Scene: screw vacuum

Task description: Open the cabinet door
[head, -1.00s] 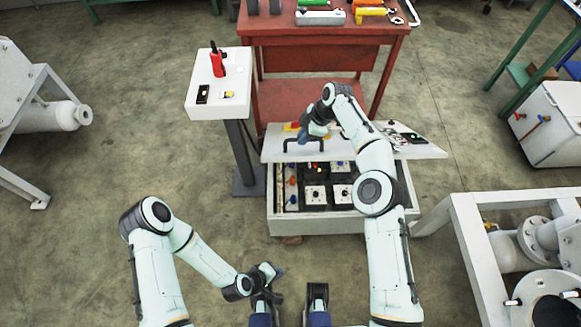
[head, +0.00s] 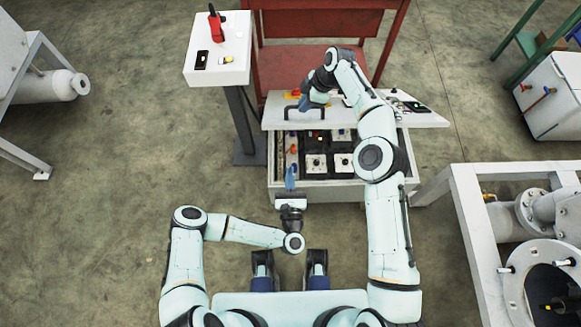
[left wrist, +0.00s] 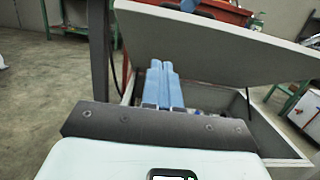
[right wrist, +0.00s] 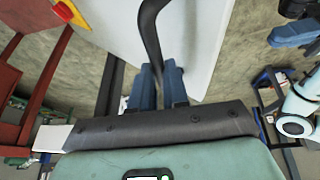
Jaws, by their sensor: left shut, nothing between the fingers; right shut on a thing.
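The cabinet (head: 335,193) is a low white box with its top door (head: 412,117) raised part way. The gap shows dark compartments inside. The door also shows in the left wrist view (left wrist: 215,45), tilted above the box. A dark bar handle (head: 287,113) is on the door's left part. My right gripper (head: 304,104) is shut on the handle (right wrist: 150,28), which runs between its blue fingers in the right wrist view. My left gripper (head: 290,174) is shut and empty at the cabinet's front left, below the raised door; its blue fingers (left wrist: 162,72) point toward the opening.
A white pedestal (head: 222,70) with a red handheld device (head: 215,22) stands behind the cabinet at left. A red workbench (head: 315,22) stands behind. A white frame with pipes (head: 462,200) is at right.

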